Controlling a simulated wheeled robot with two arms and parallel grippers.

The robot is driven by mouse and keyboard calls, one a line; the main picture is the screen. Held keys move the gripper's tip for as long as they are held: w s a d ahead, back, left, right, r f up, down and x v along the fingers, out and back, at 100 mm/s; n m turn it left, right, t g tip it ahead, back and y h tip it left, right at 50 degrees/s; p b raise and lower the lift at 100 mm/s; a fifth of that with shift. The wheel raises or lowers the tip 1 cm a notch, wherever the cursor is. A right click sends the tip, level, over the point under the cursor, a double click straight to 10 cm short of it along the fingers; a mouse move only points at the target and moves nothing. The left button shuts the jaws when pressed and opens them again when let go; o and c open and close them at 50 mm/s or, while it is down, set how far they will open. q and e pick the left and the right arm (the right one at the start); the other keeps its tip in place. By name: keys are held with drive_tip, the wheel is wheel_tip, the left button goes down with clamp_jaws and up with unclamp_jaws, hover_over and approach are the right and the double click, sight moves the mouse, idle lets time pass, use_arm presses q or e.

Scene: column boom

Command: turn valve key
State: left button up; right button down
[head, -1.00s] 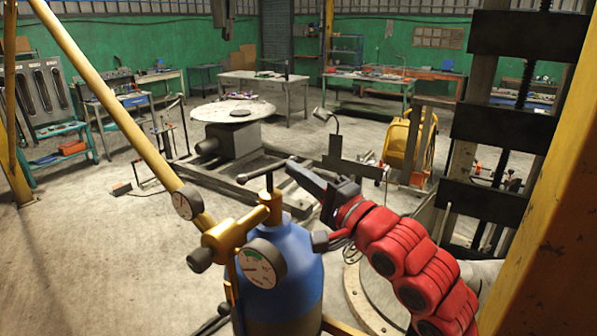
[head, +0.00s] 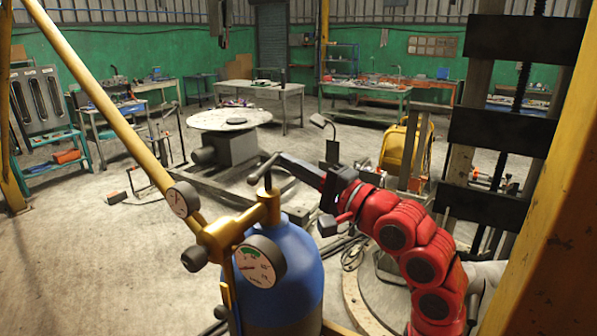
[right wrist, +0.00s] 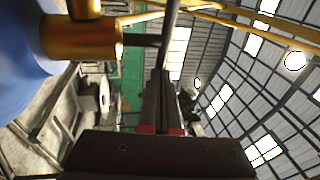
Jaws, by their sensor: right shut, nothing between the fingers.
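The valve key is a dark T-shaped handle (head: 263,168) on a short upright stem, on top of the brass valve (head: 235,232) of a blue gas cylinder (head: 298,275). My right gripper (head: 285,159) comes in from the right, its fingers shut and empty. Its fingertips are at the far right end of the key's bar; I cannot tell for sure if they touch. In the right wrist view the shut fingers (right wrist: 162,78) lie close against the dark bar (right wrist: 171,32), with the brass valve (right wrist: 85,38) to the left. My left gripper is not in view.
Two gauges, one small (head: 182,199) and one larger (head: 260,262), sit on the valve. A yellow slanted pole (head: 105,105) stands at left and a yellow post (head: 550,220) at right. A round table (head: 229,118) stands behind. Open floor lies at left.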

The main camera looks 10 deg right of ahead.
drive_tip(key=shift+s+d+f, duration=0.1)
drive_tip(key=b+v, duration=0.6)
drive_tip(key=v, duration=1.1)
